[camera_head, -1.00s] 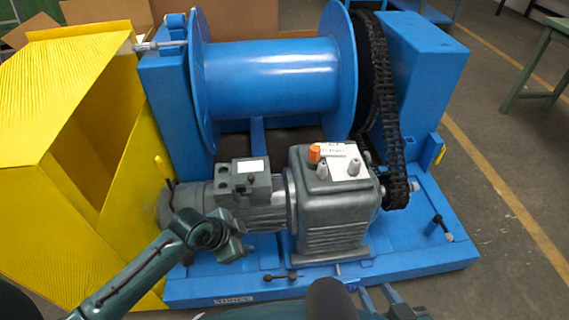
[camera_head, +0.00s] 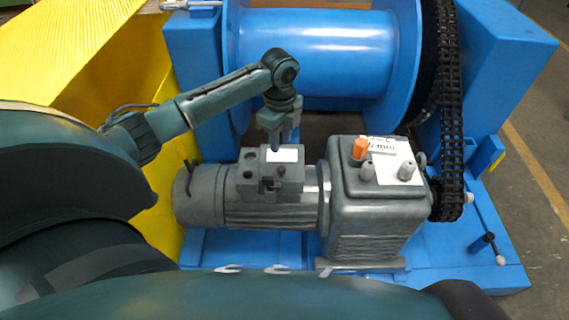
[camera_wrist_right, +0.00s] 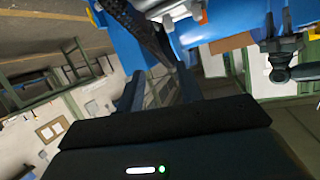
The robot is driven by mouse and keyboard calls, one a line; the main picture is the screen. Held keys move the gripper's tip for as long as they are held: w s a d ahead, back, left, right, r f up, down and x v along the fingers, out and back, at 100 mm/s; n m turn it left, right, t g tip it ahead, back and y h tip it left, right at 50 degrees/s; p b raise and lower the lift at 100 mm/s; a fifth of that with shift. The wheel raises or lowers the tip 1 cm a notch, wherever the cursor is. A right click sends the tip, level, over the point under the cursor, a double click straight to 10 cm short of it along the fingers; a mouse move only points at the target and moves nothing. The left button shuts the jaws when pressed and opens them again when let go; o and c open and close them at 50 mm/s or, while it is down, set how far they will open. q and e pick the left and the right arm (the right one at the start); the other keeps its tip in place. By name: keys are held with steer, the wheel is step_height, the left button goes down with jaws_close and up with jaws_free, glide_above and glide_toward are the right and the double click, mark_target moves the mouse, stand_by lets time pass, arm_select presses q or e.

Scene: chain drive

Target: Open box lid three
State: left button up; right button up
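The small grey box (camera_head: 244,184) sits on top of the grey motor (camera_head: 205,195), with a white label on its upper face. I see no clear gap between lid and box. My left gripper (camera_head: 279,137) points down just above and behind the label. Its fingertips overlap the box's back edge in the head view, so I cannot tell whether they touch it. Its finger gap is not clear. My right gripper (camera_wrist_right: 160,88) shows in the right wrist view with its fingers apart and nothing between them; it is not seen in the head view.
The gearbox (camera_head: 375,215) with an orange cap (camera_head: 360,147) stands right of the motor. A black chain (camera_head: 450,120) runs up beside the blue drum (camera_head: 315,55). The yellow housing (camera_head: 95,50) is at the left. My own body covers the front.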

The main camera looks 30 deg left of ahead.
mark_target(281, 168)
arm_select(q)
step_height(281, 168, down, 10)
steer(key=shift+f+b, duration=0.2)
steer(key=shift+b, duration=0.8)
jaws_close()
